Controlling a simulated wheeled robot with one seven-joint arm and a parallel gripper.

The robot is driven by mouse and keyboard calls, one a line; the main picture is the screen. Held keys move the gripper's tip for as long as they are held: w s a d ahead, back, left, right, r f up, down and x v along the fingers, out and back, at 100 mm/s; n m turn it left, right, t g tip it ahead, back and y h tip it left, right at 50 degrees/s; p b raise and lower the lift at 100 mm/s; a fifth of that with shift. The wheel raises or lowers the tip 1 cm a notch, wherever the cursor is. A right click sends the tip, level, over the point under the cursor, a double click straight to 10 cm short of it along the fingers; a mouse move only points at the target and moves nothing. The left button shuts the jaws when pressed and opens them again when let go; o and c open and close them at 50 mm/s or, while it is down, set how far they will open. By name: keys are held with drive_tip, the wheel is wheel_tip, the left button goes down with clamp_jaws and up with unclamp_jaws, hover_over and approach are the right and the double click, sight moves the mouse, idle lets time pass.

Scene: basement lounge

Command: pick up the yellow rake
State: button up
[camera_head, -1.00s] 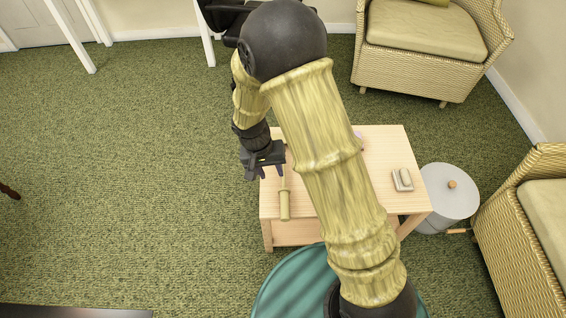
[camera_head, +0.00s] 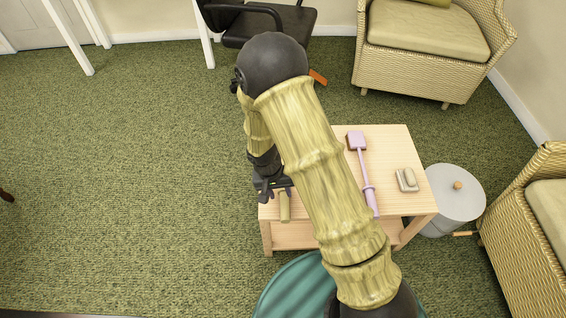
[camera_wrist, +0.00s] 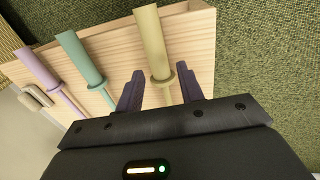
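The yellow rake lies on the small wooden table (camera_head: 391,141). Its handle (camera_head: 284,210) shows beside my gripper in the head view, and the rest is hidden by my arm. In the wrist view, the yellow rake's handle (camera_wrist: 151,42) points away from me, with a collar and thin shaft nearer. My gripper (camera_wrist: 160,88) is open, with one dark finger on each side of the shaft area near the collar. I cannot tell how far above it they are. In the head view my gripper (camera_head: 273,192) is over the table's left edge.
A lidded grey bin (camera_head: 455,213) and wicker chairs (camera_head: 425,62) stand nearby.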

sight(284, 202)
drive_tip(key=shift+r, duration=0.1)
drive_tip(key=shift+s+d+f+b, duration=0.2)
drive_tip(key=shift+f+b, duration=0.25)
drive_tip(key=shift+f, duration=0.4)
drive_tip(key=shift+s+d+f+b, duration=0.15)
drive_tip(key=shift+f+b, duration=0.3)
drive_tip(key=shift+f, duration=0.45)
drive_tip(key=shift+s+d+f+b, duration=0.1)
drive_tip(key=shift+d+f+b, duration=0.25)
drive_tip(key=shift+f, duration=0.5)
drive_tip(key=shift+a, duration=0.1)
drive_tip(key=shift+r, duration=0.1)
drive_tip(key=c, duration=0.8)
